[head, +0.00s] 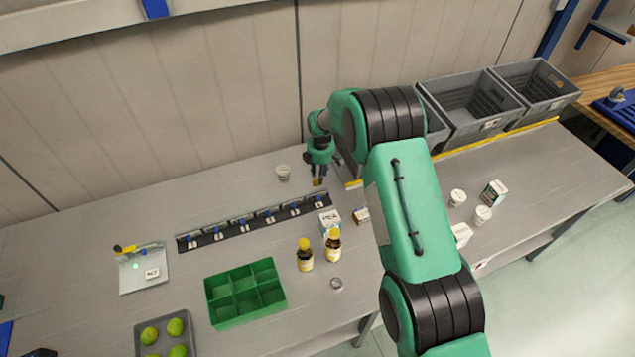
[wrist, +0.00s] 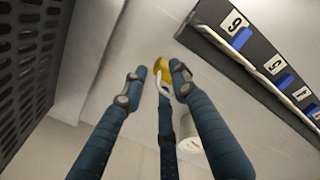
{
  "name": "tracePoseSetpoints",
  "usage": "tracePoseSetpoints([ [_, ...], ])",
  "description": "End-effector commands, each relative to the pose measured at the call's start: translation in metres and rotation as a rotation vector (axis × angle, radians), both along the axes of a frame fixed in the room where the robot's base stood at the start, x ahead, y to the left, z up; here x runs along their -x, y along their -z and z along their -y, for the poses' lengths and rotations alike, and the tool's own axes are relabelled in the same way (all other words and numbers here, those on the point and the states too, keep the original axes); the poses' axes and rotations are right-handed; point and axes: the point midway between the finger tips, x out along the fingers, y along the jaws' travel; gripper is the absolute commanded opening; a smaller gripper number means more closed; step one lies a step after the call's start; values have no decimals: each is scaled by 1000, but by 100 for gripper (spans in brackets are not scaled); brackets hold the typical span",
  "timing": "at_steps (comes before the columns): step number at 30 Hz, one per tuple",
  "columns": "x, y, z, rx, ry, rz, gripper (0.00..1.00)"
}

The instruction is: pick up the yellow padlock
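The yellow padlock (wrist: 162,65) lies on the grey table in the wrist view, just beyond and between my fingertips. Its pale shackle points toward my gripper and is partly covered by the middle finger. In the head view the padlock (head: 317,182) is a small yellow patch right below my gripper (head: 319,168). In the wrist view my gripper (wrist: 159,76) is open, with its fingers spread around the near end of the padlock. Gaps show between the outer fingertips and the padlock. I cannot tell whether the middle finger touches the shackle.
A white cup (head: 283,172) stands left of my gripper. A dark numbered strip (head: 250,225) with blue parts lies in front. Grey crates (head: 470,105) stand to the right. Bottles (head: 305,256), small boxes and a green divided tray (head: 245,292) are nearer. The table's back left is clear.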

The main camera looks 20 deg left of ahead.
Motion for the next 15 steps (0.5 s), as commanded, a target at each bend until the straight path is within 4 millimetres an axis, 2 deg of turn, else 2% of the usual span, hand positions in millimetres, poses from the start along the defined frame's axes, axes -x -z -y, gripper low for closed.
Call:
tracePoseSetpoints([
  [2, 0, 0, 0, 0, 0, 0, 24],
  [6, 0, 0, 0, 0, 0, 0, 0],
  [15, 0, 0, 0, 0, 0, 0, 0],
])
